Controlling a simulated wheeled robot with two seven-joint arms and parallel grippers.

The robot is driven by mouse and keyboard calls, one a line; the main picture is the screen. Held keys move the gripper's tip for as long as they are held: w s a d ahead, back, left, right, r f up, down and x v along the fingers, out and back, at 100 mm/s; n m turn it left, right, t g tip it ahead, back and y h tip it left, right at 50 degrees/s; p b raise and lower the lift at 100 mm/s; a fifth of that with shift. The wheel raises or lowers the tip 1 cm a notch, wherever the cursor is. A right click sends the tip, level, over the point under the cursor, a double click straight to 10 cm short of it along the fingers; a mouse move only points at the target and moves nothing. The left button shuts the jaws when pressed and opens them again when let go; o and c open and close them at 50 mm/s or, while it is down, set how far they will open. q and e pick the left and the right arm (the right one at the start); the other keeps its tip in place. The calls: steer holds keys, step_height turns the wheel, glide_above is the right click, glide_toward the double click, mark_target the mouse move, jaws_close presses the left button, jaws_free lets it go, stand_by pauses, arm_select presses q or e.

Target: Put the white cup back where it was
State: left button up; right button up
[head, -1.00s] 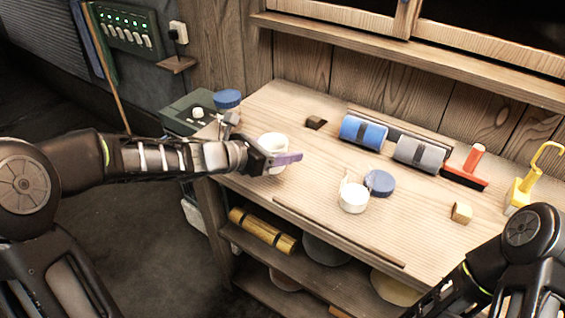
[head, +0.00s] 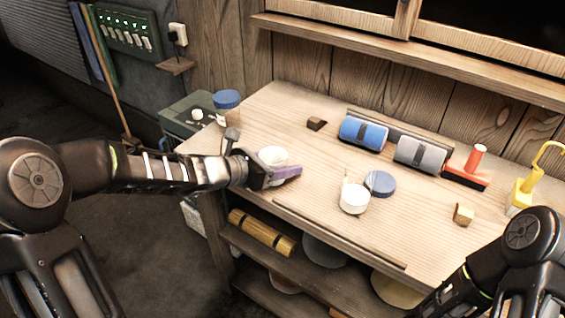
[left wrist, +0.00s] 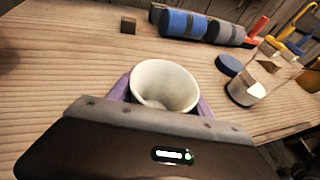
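The white cup (head: 272,155) is over the left front part of the wooden bench. It is upright or nearly so, with its lower part hidden behind my left gripper (head: 282,174). In the left wrist view the cup (left wrist: 165,85) sits between the two purple fingers, one on each side, and its open mouth faces the camera. My left gripper is shut on it. I cannot tell whether the cup's base touches the bench. My right arm shows at the lower right, but its gripper is out of view.
On the bench (head: 310,185) stand an open jar with white contents (head: 354,199), a blue lid (head: 380,183), blue (head: 363,132) and grey (head: 420,154) rolls, a red-handled brush (head: 470,168) and wooden blocks. A blue-lidded jar (head: 228,104) stands back left.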

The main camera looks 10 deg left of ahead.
arm_select(q)
steer(key=o, duration=0.4)
steer(key=shift+r, duration=0.1)
steer(key=shift+r, duration=0.15)
steer(key=v, duration=1.2)
